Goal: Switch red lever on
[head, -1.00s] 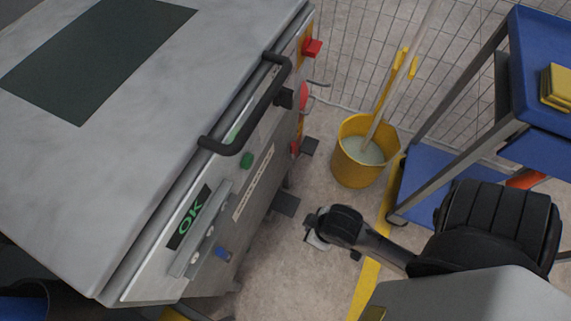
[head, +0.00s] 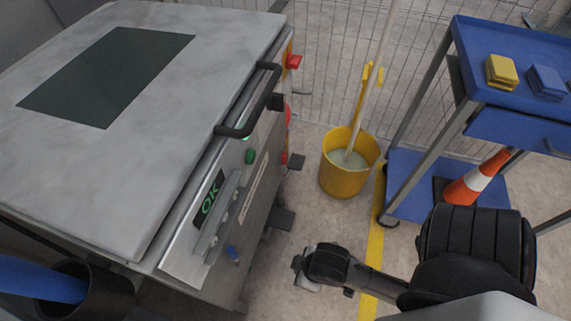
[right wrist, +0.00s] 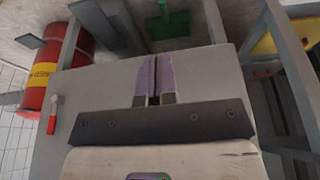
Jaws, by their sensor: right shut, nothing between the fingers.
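The machine (head: 150,180) with a grey metal top fills the left of the head view. A red block-like part (head: 293,61) sticks out at its far right corner; it may be the red lever, but I cannot tell its position. Smaller red parts show lower on that side, partly hidden by the handle fittings. My right gripper (head: 304,272) is low over the floor, right of the machine's front and apart from it. In the right wrist view its fingers (right wrist: 154,80) are together and empty. My left gripper is not in view.
A black bar handle (head: 255,103), a green button (head: 250,156) and an OK display (head: 211,198) are on the machine's front. A yellow bucket (head: 347,180) with a mop and a blue trolley (head: 410,200) stand to the right. A red barrel (right wrist: 60,78) shows in the right wrist view.

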